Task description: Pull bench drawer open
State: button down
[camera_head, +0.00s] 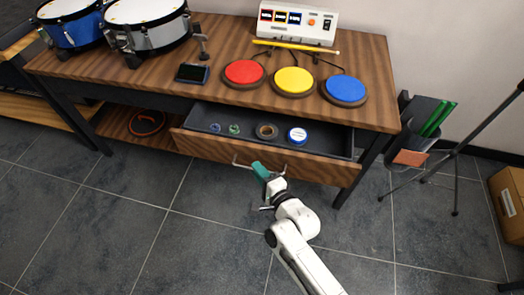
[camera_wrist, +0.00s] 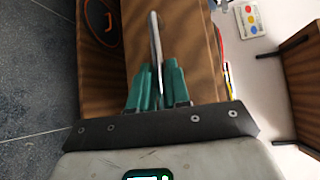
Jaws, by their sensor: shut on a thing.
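The bench drawer (camera_head: 270,155) under the wooden bench is partly open, with its dark inside showing. It has a wooden front with a thin metal bar handle (camera_head: 239,163). My gripper (camera_head: 259,170) has teal fingers and is at the handle in front of the drawer. In the wrist view, the handle (camera_wrist: 155,45) runs in between the teal fingers of my gripper (camera_wrist: 157,80), which are shut on it. The drawer holds two small rings, a brown tape roll (camera_head: 267,131) and a blue-and-white roll (camera_head: 297,136).
The bench top (camera_head: 220,55) carries drums (camera_head: 147,27), red, yellow and blue pads (camera_head: 293,81), drumsticks and a control box (camera_head: 298,20). A tripod stand (camera_head: 455,150) and a dark holder with green sticks are at the right. The tiled floor in front is clear.

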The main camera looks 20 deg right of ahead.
jog(key=s+a+p, duration=0.8)
jog(key=s+a, duration=0.3)
jog(key=s, duration=0.4)
jog(key=shift+s, duration=0.3)
jog(key=shift+a+f, duration=0.1)
jog(key=shift+a, duration=0.05)
jog(key=c, duration=1.2)
grip_release()
jog(key=shift+o, duration=0.2)
jog(key=v, duration=1)
jog(key=shift+s, duration=0.35)
